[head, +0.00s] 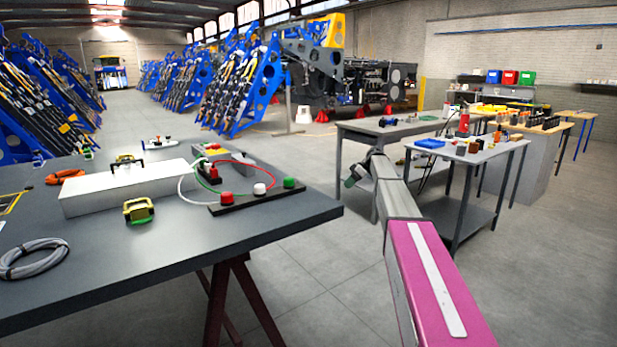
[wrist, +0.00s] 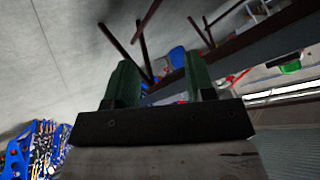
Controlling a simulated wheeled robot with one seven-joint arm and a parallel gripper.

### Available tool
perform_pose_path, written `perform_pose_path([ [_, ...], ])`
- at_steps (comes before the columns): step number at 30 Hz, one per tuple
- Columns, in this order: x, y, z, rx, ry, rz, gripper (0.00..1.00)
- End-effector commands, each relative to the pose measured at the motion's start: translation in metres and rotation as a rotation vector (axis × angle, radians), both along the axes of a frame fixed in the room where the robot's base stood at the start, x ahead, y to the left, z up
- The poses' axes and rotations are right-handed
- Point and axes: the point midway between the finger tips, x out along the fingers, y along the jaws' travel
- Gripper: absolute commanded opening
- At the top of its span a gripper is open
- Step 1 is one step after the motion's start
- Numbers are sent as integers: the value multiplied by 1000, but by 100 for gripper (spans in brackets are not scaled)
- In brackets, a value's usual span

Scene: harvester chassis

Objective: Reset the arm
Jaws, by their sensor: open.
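My arm reaches forward in the head view, to the right of the dark worktable (head: 262,218). My gripper (head: 351,179) is small there, at the far end of the arm, just beyond the table's right edge and in front of the workbenches behind. In the wrist view my gripper (wrist: 156,78) shows two green fingers standing apart with nothing between them. The gripper looks apart from the table and holds nothing.
On the worktable are a white box (head: 130,188), a black strip (head: 256,198) with red, white and green connectors, a yellow device (head: 138,211) and a cable coil (head: 33,258). A grey bench (head: 465,155) stands at right. Floor around it is clear.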

Motion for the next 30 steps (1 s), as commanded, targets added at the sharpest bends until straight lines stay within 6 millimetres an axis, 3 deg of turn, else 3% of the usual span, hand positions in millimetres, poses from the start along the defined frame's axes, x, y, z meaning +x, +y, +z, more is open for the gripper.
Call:
perform_pose_path([
  [1,-44,7,-27,-50,49,-62,50],
  [9,-196,19,-137,-329,256,-437,50],
  [15,-322,17,-194,-526,342,-737,50],
  [18,-385,12,-213,-611,358,-887,50],
  [21,-434,6,-224,-674,358,-1014,50],
  [25,-474,0,-231,-719,348,-1126,50],
  [30,-489,-3,-233,-738,339,-1182,50],
])
